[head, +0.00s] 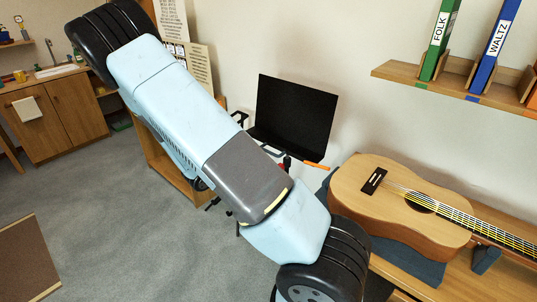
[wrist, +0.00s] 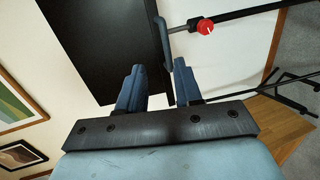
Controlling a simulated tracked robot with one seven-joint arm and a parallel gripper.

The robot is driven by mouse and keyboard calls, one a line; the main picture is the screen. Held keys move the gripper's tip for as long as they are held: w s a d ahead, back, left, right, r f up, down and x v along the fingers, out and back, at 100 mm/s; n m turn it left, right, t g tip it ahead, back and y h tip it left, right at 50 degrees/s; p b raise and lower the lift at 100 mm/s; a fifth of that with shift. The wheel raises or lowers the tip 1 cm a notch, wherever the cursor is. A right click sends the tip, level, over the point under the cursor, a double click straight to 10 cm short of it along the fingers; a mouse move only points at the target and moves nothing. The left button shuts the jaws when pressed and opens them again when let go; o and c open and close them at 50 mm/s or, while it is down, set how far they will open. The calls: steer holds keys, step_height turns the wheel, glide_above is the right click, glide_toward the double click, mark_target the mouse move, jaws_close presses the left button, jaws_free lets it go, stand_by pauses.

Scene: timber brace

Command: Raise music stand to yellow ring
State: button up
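The music stand's black desk (head: 295,115) stands near the wall in the head view, tilted. It fills the upper left of the wrist view (wrist: 100,40). A red knob (wrist: 204,26) sits on the stand's dark pole (wrist: 245,14), right of the desk. A grey bent handle (wrist: 164,42) is beside the desk edge. My gripper (wrist: 158,78) is open. Its two fingers are apart, with the handle just ahead of the right finger; I cannot tell whether they touch. In the head view my arm hides most of the stand's lower part. I cannot make out a yellow ring.
A guitar (head: 405,205) lies on a wooden bench at the right. A shelf (head: 450,88) with folders hangs above it. A wooden cabinet (head: 55,115) stands at the far left. The grey carpet (head: 120,220) is clear at the left middle. Stand legs (wrist: 285,90) spread at the wrist view's right.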

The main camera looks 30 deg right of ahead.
mark_target(270, 153)
steer(key=shift+n+t, duration=0.4)
steer(key=shift+t, duration=0.2)
steer(key=x, duration=0.4)
steer(key=f+x, duration=0.1)
steer(key=x, duration=0.9)
steer(key=shift+w+a+f, duration=0.2)
steer(key=shift+w, duration=0.2)
steer(key=shift+c, duration=0.5)
jaws_close()
